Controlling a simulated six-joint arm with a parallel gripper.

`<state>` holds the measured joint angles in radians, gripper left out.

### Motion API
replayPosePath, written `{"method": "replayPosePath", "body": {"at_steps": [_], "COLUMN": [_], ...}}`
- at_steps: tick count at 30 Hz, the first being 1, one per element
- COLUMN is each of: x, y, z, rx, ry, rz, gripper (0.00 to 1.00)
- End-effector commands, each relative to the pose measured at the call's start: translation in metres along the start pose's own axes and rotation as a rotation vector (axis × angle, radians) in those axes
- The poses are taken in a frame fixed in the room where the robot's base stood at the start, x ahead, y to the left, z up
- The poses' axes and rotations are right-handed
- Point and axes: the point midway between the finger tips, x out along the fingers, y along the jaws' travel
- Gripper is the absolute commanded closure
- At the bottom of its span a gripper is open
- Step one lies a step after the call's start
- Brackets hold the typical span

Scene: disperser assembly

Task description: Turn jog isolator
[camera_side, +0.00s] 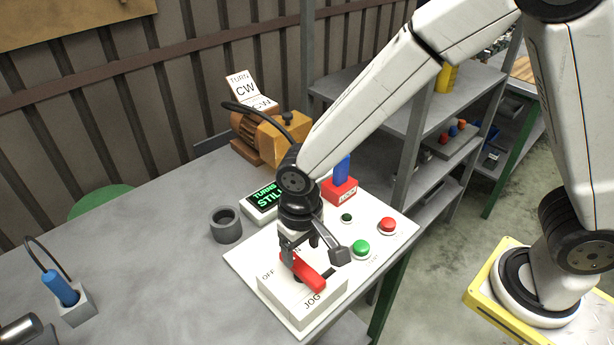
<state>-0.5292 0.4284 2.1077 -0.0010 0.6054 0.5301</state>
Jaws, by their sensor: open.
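The jog isolator is a white box (318,304) with a red handle (309,274) on top, at the front of a white panel. The box is marked OFF on its left and JOG at its front; a third marking is mostly hidden behind my gripper. The red handle points toward the lower right, near the JOG marking. My gripper (314,262) is open and points down over the handle. One finger is at the handle's left and the other at its right. I cannot tell whether either finger touches it.
The panel also bears a green button (361,249), a red button (387,226), a red block marked LOCK (340,191) with a blue piece, and a display (266,198) reading STILL. A grey ring (226,225) stands left of the panel. A motor (262,136) stands behind.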

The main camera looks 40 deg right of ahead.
Motion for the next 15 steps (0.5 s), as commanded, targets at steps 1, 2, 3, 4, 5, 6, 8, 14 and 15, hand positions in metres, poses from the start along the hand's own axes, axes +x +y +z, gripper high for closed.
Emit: {"method": "replayPosePath", "body": {"at_steps": [1,2,3,4,5,6,8,14,15], "x": [0.007,0.01,0.015,0.018,0.022,0.026,0.032,0.046,0.048], "y": [0.0,0.0,0.0,0.0,0.0,0.001,0.0,0.0,0.0], "z": [0.0,0.0,0.0,0.0,0.0,0.001,0.0,0.0,0.0], "rx": [0.0,0.0,0.0,0.0,0.0,0.0,0.0,0.0,0.0], "ry": [-0.003,-0.003,-0.003,-0.003,-0.002,-0.002,-0.001,0.0,0.0], "rz": [0.002,0.002,0.002,0.002,0.002,0.002,0.002,0.001,0.002], "gripper": [0.26,0.26,0.26,0.26,0.26,0.26,0.26,0.26,0.26]}}
